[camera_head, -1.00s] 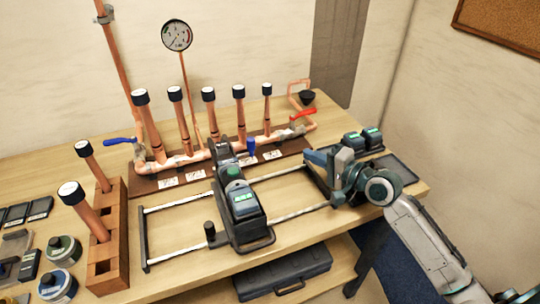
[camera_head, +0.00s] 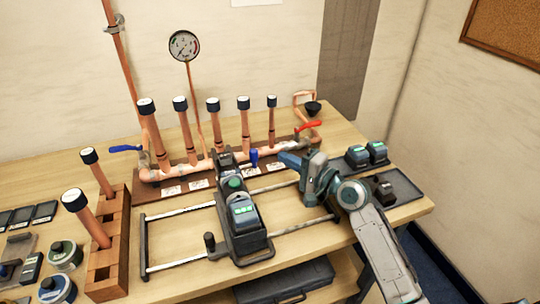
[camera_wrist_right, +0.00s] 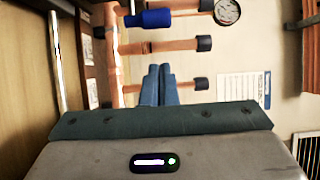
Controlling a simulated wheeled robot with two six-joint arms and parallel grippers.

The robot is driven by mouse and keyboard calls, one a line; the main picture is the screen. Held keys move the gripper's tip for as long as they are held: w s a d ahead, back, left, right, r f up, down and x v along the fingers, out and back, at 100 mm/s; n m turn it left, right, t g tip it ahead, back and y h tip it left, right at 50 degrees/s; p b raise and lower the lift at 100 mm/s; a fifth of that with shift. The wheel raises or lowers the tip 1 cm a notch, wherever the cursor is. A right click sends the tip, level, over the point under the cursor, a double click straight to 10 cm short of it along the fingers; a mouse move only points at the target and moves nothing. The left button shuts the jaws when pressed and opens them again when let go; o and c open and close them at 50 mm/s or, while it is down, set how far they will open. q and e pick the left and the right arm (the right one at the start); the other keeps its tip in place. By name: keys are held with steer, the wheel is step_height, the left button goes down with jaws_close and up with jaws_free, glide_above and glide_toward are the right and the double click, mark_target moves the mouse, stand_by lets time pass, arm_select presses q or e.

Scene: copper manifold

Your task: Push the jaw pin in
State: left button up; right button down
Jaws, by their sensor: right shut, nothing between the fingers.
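A blue-headed pin (camera_head: 254,157), which looks like the jaw pin, stands at the jaw end of the black press tool (camera_head: 238,215), in front of the copper manifold (camera_head: 205,162). The blue head (camera_wrist_right: 148,19) also shows near the top of the right wrist view. My right gripper (camera_head: 284,158) is to the right of the pin, its blue fingers pointing left towards it, with a gap between. In the right wrist view the fingers (camera_wrist_right: 159,84) are shut together and empty. How deep the pin sits cannot be told. My left gripper is out of view.
The press tool rides on a frame with two silver rails (camera_head: 180,212). Several capped copper pipes (camera_head: 213,125) rise behind it. A red-handled valve (camera_head: 308,126) is at the manifold's right end. A dark tray (camera_head: 398,184) and batteries (camera_head: 357,157) lie at the right.

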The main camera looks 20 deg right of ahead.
steer(key=a, duration=0.1)
steer(key=w+a+p, duration=0.1)
steer(key=a, duration=0.2)
steer(key=shift+w+a+p, duration=0.15)
steer(key=shift+w+p, duration=0.15)
steer(key=shift+p, duration=0.05)
steer(key=shift+a, duration=0.1)
